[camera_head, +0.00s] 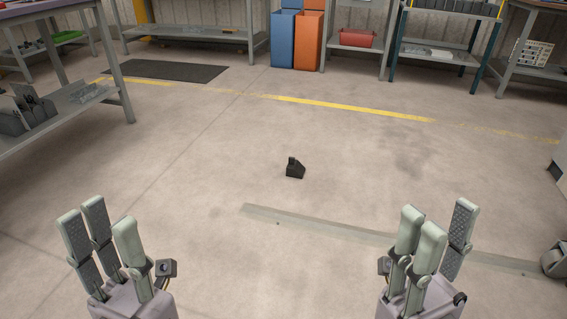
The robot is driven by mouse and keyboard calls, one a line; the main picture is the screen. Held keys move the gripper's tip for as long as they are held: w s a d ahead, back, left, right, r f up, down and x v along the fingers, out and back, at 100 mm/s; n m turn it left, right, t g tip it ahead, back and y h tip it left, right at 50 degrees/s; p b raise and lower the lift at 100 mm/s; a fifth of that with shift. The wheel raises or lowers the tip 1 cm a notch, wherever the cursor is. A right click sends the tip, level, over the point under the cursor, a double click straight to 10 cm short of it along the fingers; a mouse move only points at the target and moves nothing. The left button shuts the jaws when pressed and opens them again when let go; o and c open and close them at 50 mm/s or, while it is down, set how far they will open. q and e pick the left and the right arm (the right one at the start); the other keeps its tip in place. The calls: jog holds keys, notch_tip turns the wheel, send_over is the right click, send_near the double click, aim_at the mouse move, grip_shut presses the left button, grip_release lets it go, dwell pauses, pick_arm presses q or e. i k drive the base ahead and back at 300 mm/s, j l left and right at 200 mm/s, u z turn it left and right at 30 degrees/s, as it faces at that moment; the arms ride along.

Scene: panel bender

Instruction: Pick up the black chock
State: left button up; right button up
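The black chock (294,169) is a small dark wedge-shaped block standing alone on the concrete floor, near the middle of the head view. My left gripper (101,226) is at the lower left, fingers pointing up and spread, open and empty. My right gripper (437,232) is at the lower right, fingers also spread, open and empty. Both grippers are well apart from the chock, nearer to me than it is. Nothing hides the chock.
Clear floor surrounds the chock. A flat grey strip (315,223) lies in front of it. A dark mat (167,71) and a yellow line (350,107) are behind. Workbenches and shelves (66,97) stand left and back, with blue (283,40) and orange (307,42) bins.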

aim_at(295, 169)
jog(key=i+l+u, duration=0.2)
jog(key=i+l, duration=0.35)
jog(key=i, duration=0.25)
jog(key=i+l+u, duration=0.15)
jog(key=i+l, duration=0.5)
jog(key=i, duration=0.15)
jog(key=i+l+u, duration=0.2)
jog(key=i+l, duration=0.5)
jog(key=i+l+u, duration=0.15)
jog(key=i+l, duration=0.55)
jog(key=l, duration=0.25)
